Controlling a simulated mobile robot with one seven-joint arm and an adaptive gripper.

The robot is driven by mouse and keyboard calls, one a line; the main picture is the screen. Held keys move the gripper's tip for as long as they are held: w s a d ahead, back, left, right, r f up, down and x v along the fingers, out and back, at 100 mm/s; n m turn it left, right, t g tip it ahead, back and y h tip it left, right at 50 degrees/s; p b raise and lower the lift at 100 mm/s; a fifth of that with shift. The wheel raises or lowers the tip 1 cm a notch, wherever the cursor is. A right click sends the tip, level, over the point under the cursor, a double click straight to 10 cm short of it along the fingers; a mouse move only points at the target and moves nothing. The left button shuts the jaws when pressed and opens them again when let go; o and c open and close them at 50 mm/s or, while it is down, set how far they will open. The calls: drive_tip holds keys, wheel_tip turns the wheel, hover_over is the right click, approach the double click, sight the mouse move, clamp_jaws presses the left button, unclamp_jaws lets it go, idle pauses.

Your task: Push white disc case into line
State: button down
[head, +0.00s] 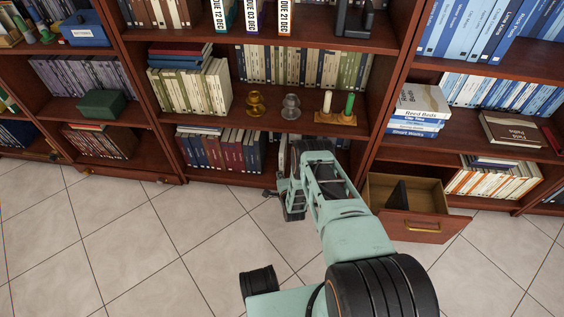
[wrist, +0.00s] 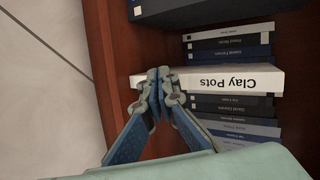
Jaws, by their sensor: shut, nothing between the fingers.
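The white disc case (wrist: 225,80), with "Clay Pots" upside down on its spine, sits in a row of dark cases in the wrist view. It stands out from the others, its left end reaching further left. My gripper (wrist: 159,75) is shut and empty, with its fingertips over the left part of the white case's spine. I cannot tell whether they touch it. In the head view my gripper (head: 291,205) is low in front of the middle bookcase, and my arm hides the white case.
Dark and grey cases (wrist: 232,112) lie on both sides of the white one. A brown shelf panel (wrist: 103,50) runs along the left. In the head view an open drawer (head: 425,225) juts out right of my arm. Tiled floor (head: 130,240) is clear at left.

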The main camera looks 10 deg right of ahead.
drive_tip(key=shift+w+d, duration=0.2)
drive_tip(key=shift+w, duration=0.3)
drive_tip(key=shift+s, duration=0.1)
drive_tip(key=shift+s+a, duration=0.1)
drive_tip(key=shift+s+a, duration=0.15)
drive_tip(key=shift+s, duration=0.25)
drive_tip(key=shift+s+r+p, duration=0.1)
drive_tip(key=shift+p, duration=0.2)
